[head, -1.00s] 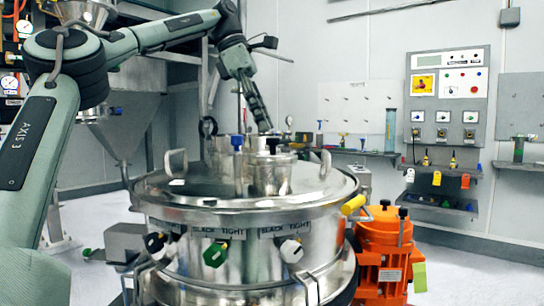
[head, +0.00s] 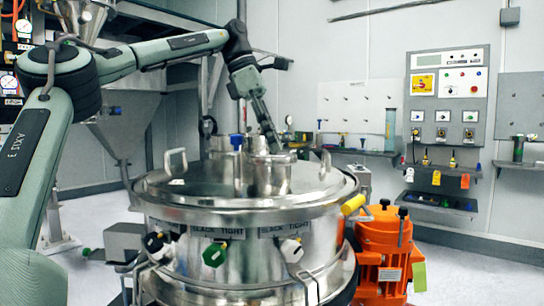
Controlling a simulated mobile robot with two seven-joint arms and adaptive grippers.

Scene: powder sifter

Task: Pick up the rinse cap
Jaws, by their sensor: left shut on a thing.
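The rinse cap (head: 283,157) appears to be the round steel lid on the short port of the sifter's top cover (head: 215,188). It sits level on the port. My left gripper (head: 273,146) comes down from above at a tilt, and its fingertips are at the middle of the cap, shut on its small dark knob. The fingers hide most of the knob. No gap shows between the cap and the port. My right gripper is not in view.
An orange motor (head: 384,245) is at the right of the sifter. A control panel (head: 447,90) and shelves are on the back wall.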

